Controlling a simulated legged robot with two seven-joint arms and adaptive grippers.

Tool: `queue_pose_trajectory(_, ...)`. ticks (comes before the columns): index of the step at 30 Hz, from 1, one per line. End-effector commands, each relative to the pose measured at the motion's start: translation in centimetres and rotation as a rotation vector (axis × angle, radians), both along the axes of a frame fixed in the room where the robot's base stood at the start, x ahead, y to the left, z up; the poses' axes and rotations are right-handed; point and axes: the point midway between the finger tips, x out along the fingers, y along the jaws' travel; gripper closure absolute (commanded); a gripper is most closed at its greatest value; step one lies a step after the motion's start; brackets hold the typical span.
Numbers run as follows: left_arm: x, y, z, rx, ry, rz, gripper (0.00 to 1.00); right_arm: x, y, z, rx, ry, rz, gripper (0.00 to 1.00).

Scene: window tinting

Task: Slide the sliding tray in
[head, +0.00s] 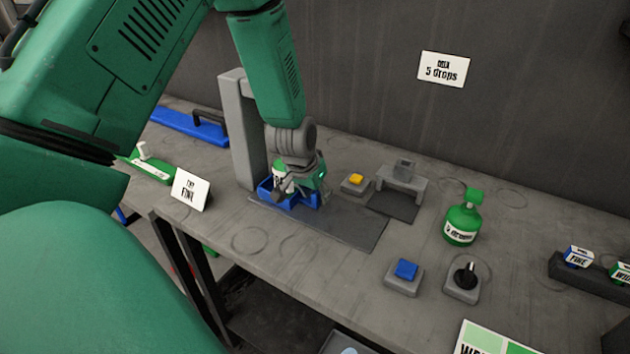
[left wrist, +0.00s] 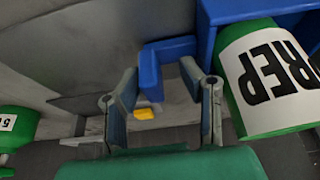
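The sliding tray (head: 268,194) is blue and sits at the left end of a dark flat strip (head: 340,228), beside a grey upright post. It holds a green bottle with a white label, which shows in the left wrist view (left wrist: 275,85) with the letters "REP" visible. My left gripper (head: 308,190) is down at the tray and partly hides it in the head view. In the left wrist view its fingers (left wrist: 160,72) are apart, one to each side of a blue handle-like part (left wrist: 165,50). Contact with that part cannot be told. My right gripper is not in view.
A yellow button (head: 356,180) and a small grey stand (head: 402,178) are right of the tray. A green dropper bottle (head: 462,220), a blue button (head: 405,269) and a black knob (head: 466,275) stand further right. The grey post (head: 241,130) rises close behind the gripper.

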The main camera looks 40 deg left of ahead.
Motion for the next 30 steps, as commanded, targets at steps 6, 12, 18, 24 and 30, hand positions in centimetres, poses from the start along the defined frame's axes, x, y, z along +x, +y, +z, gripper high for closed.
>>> queue_pose_trajectory(6,-0.5,0.0,1.6,0.000,-0.003,0.000,0.66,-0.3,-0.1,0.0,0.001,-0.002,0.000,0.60)
queue_pose_trajectory(12,-2.1,-0.1,5.5,-0.002,-0.005,0.000,0.66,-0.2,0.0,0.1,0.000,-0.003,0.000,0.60)
queue_pose_trajectory(18,-3.5,-0.3,8.9,-0.003,-0.004,0.001,0.66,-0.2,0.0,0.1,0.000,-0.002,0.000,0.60)
queue_pose_trajectory(24,-4.2,-0.5,10.6,-0.004,0.000,0.001,0.66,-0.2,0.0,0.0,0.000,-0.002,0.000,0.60)
queue_pose_trajectory(30,-4.4,-0.5,10.8,-0.004,0.002,0.001,0.66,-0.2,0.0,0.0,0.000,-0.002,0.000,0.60)
